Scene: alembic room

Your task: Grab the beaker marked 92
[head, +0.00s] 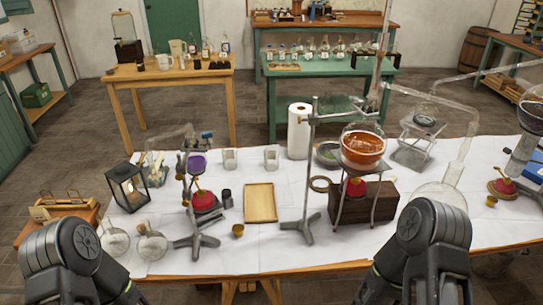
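Two small clear glass beakers stand on the white-covered table in the head view. The left beaker (230,159) is behind the wooden tray, and the right beaker (271,157) is beside it, left of the paper roll. They stand upright and apart. Any numbers on them are too small to read, so I cannot tell which is marked 92. Only dark links of my two arms show at the bottom left and bottom right corners. Neither of my grippers is in view, and nothing is seen touching the beakers.
The white-covered table (275,245) spans the front. A wooden tray (260,203), a metal stand (306,190), a paper roll (299,130), an orange-filled flask (362,148), a purple-filled flask (196,165) and a lantern (128,187) crowd it. Bare cloth lies around the tray.

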